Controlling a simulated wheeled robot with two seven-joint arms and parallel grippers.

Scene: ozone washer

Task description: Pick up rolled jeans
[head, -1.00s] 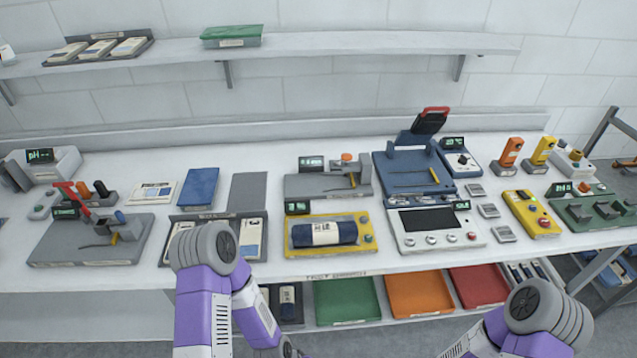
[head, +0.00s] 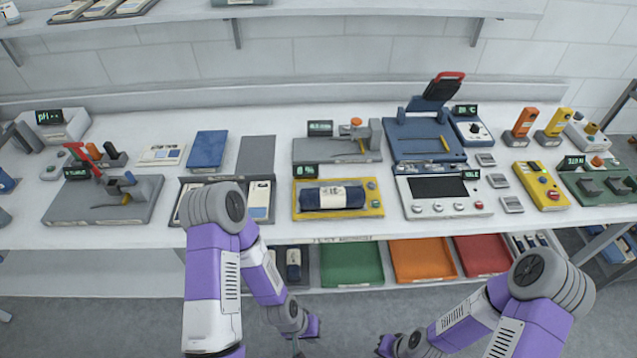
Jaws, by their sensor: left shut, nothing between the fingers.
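The rolled jeans (head: 314,198) are a dark blue roll with a white paper band, lying flat on a yellow device tray (head: 337,214) near the bench's front edge. A similar small dark roll with a white label (head: 293,264) sits in a dark bin on the lower shelf. My left gripper (head: 298,347) is at the bottom of the head view, below and in front of the bench, shut and empty, well apart from the jeans.
The white bench (head: 225,146) carries a grey fixture (head: 337,151) behind the jeans, a white control panel (head: 440,210) to their right, and a document tray (head: 260,200) to their left. Green (head: 350,263), orange (head: 422,260) and red (head: 482,255) bins sit underneath.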

